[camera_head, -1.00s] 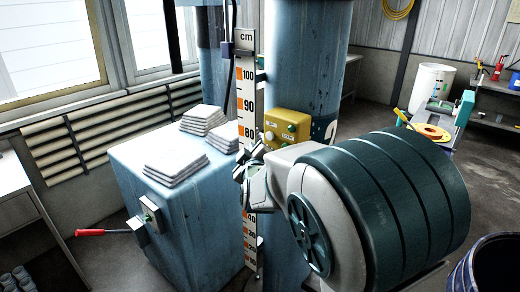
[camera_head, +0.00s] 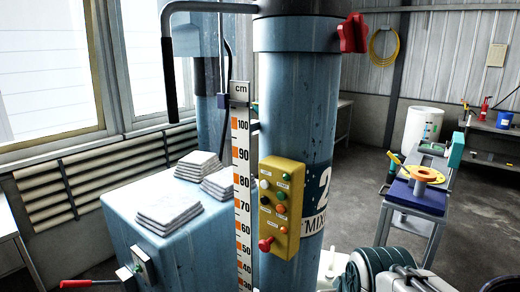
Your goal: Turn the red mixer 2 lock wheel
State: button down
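The red lock wheel (camera_head: 353,33) is a lobed red knob on the right side of the mixer 2 column (camera_head: 297,100), just below its dark upper collar. The column is a blue upright cylinder with a "2 MIX…" label (camera_head: 318,200) lower down. I cannot make out my gripper's fingers in this view. Nothing touches the wheel.
A yellow control box (camera_head: 281,208) with a red knob and buttons is on the column, beside a cm scale (camera_head: 242,180). A blue cabinet with white stacks (camera_head: 172,207) stands left. A red-handled lever (camera_head: 76,283) juts out bottom left. A cart (camera_head: 415,195) stands right.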

aim_at(353, 34)
jog(key=z, duration=1)
jog(key=i, duration=0.45)
jog(key=u, duration=0.95)
